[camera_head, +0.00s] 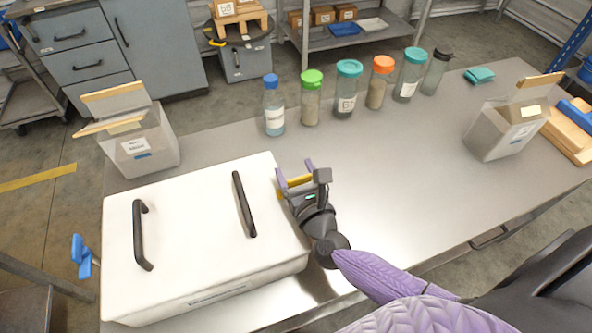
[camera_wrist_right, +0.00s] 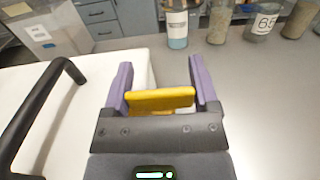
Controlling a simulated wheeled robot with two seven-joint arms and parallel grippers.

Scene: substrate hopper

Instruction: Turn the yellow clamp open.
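The yellow clamp (camera_head: 300,181) is at the right side of the white lidded box (camera_head: 190,225), near its far right corner. My right gripper (camera_head: 295,171) is there, its two purple fingers pointing away from me. In the right wrist view the clamp (camera_wrist_right: 160,100) lies crosswise between the spread fingers of the right gripper (camera_wrist_right: 160,64). Its ends are close to the inner finger faces; I cannot tell whether they touch. The gripper is open. The clamp's lower part and mounting are hidden. My left gripper is not in view.
Two black handles (camera_head: 245,204) stand up from the box lid. Several capped bottles (camera_head: 311,104) line the table's far side. An open carton (camera_head: 143,145) stands behind the box, another (camera_head: 500,130) at right. A blue lever (camera_head: 81,257) is left of the box. The table's middle is clear.

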